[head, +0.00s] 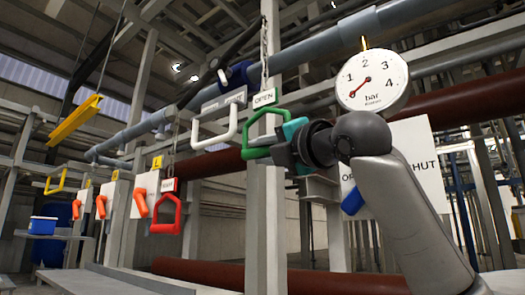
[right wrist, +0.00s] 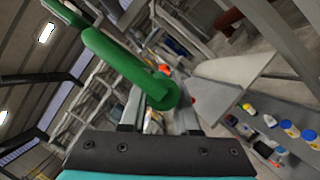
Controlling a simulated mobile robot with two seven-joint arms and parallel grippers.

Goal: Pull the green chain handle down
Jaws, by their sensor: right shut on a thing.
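The green chain handle (head: 250,128) hangs from a chain under an OPEN label (head: 264,98), near the middle of the head view. My right gripper (head: 277,151) comes in from the right and is shut on its lower right part. In the right wrist view the green handle (right wrist: 118,62) runs from the top left down to the fingers, and its near end shows between them. My fingers hide part of the handle's lower right corner in the head view. My left gripper is in neither view.
A white handle (head: 214,128) hangs just left of the green one, and a red handle (head: 167,212) hangs lower left. A pressure gauge (head: 372,80) and a partly covered sign (head: 425,160) are behind my right arm. A dark red pipe (head: 215,163) runs behind the handles.

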